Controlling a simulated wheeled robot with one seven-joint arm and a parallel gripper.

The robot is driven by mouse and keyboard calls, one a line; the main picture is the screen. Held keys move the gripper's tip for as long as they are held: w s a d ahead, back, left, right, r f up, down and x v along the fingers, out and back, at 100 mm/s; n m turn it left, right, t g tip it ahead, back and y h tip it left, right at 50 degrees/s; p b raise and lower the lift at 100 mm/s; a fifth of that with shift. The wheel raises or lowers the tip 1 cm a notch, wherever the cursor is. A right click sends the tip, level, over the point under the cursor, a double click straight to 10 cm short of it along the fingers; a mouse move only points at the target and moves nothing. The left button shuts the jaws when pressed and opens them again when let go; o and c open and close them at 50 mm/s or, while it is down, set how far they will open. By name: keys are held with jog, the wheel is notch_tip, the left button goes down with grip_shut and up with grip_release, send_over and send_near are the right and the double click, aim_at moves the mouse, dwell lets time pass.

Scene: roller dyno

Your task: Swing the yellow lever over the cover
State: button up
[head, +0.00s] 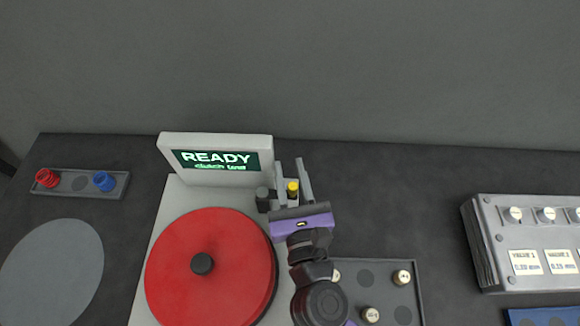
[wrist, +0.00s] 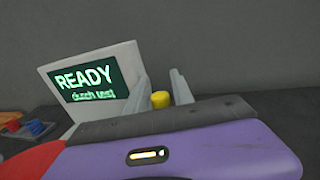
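The yellow lever (head: 292,187) shows its yellow top beside the red cover, near the right end of the display. It also shows in the wrist view (wrist: 160,99), between my fingers. My gripper (head: 291,178) is open, one finger on each side of the yellow top; I cannot tell whether either finger touches it. The lever's lower part is hidden by my gripper. The round red cover (head: 212,290) with a black centre knob (head: 202,264) lies on the pale machine base (head: 152,262). A dark post (head: 263,199) stands just left of my gripper.
The display (head: 216,160) reads "READY" behind the cover. A tray (head: 334,266) with several round pieces lies right of my arm. A grey box (head: 530,240) stands far right.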

jog(key=shift+w, duration=0.1)
grip_shut()
dwell(1.4)
